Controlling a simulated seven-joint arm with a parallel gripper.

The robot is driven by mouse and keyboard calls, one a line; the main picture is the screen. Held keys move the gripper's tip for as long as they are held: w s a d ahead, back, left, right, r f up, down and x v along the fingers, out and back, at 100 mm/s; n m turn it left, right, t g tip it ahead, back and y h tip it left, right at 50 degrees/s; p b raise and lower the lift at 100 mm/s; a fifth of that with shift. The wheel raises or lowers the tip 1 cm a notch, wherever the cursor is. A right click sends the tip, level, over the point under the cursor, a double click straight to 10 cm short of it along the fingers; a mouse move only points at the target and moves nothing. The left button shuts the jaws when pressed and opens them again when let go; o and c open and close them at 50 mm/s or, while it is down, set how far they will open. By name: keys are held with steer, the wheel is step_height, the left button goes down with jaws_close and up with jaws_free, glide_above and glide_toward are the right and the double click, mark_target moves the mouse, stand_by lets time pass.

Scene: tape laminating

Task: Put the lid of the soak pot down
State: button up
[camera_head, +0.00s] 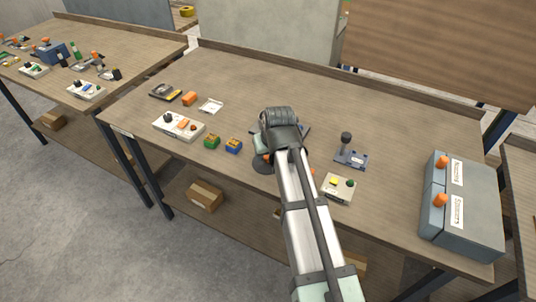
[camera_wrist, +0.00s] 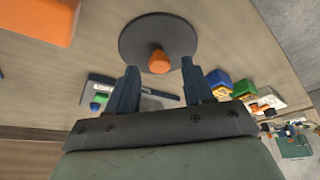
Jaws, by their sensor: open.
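The lid, a dark round disc (camera_wrist: 135,38) with an orange knob (camera_wrist: 159,61), lies flat ahead of my gripper in the wrist view. In the head view the dark disc (camera_head: 261,168) shows near the table's front edge, partly hidden by my arm. My gripper (camera_wrist: 160,78) is open, with its two fingers apart. The knob appears in line with the gap between the fingertips; nothing is visibly clamped. I cannot tell whether the disc rests on a pot or on the table.
A white switch box (camera_head: 179,126) is further left. A button box (camera_head: 338,187) and a blue-based stand (camera_head: 351,158) are to the right. Grey cases (camera_head: 472,210) fill the right end. The table's back is clear.

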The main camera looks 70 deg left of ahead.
steer(key=v, duration=1.1)
stand_by(0.4)
